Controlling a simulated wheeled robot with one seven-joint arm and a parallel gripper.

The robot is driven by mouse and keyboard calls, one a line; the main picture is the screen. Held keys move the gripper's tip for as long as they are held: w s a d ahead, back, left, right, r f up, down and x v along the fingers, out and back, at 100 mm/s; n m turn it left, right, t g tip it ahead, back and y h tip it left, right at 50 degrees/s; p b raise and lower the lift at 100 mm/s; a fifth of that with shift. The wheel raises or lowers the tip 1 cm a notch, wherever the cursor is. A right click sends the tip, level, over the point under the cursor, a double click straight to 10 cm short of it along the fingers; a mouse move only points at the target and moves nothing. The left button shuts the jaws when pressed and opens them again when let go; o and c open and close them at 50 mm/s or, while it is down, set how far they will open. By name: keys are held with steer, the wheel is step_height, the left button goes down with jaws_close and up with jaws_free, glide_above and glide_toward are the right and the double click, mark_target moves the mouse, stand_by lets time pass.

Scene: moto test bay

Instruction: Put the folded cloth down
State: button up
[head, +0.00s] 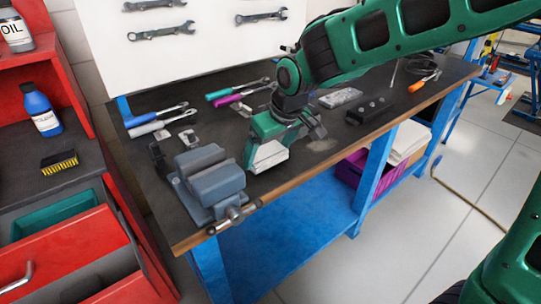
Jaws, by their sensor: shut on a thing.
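My gripper (268,143) points down over the dark top of the blue workbench (335,150), just right of the grey vise. It is shut on a white folded cloth (269,157). The cloth is low, at or close to the bench top; I cannot tell whether it touches. The gripper's fingers hide part of the cloth's upper side.
A grey vise (210,180) stands at the bench's front left corner, close beside the cloth. Screwdrivers and wrenches (238,92) lie toward the back. A black block (369,110), a grey part (340,97) and an orange-handled screwdriver (424,82) lie to the right.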

steer(key=shift+f, duration=0.7)
steer(key=shift+f, duration=0.1)
steer(key=o, duration=0.9)
steer(key=v, duration=1.2)
steer(key=s+d+f+m+h, duration=0.1)
steer(key=s+d+f+m, duration=0.15)
steer(key=d, duration=0.75)
steer(key=s+d+f+m+h, duration=0.1)
steer(key=s+d+m, duration=0.15)
steer(key=d, duration=0.65)
steer(key=s+d+f+m+g, duration=0.1)
steer(key=s+d+f+m, duration=0.1)
steer(key=s+d, duration=0.3)
steer(key=s+d+f+m+g, duration=0.1)
steer(key=s+d+f+m, duration=0.1)
steer(key=s+d, duration=0.3)
steer(key=s+d+f+m+g, duration=0.1)
steer(key=s+d+m, duration=0.3)
steer(key=s, duration=0.5)
steer(key=shift+s+d+f+g, duration=0.1)
steer(key=shift+d+f+g, duration=0.1)
steer(key=shift+d, duration=0.35)
steer(key=shift+d+f+g, duration=0.2)
steer(key=shift+d+f, duration=0.05)
steer(key=shift+d, duration=0.3)
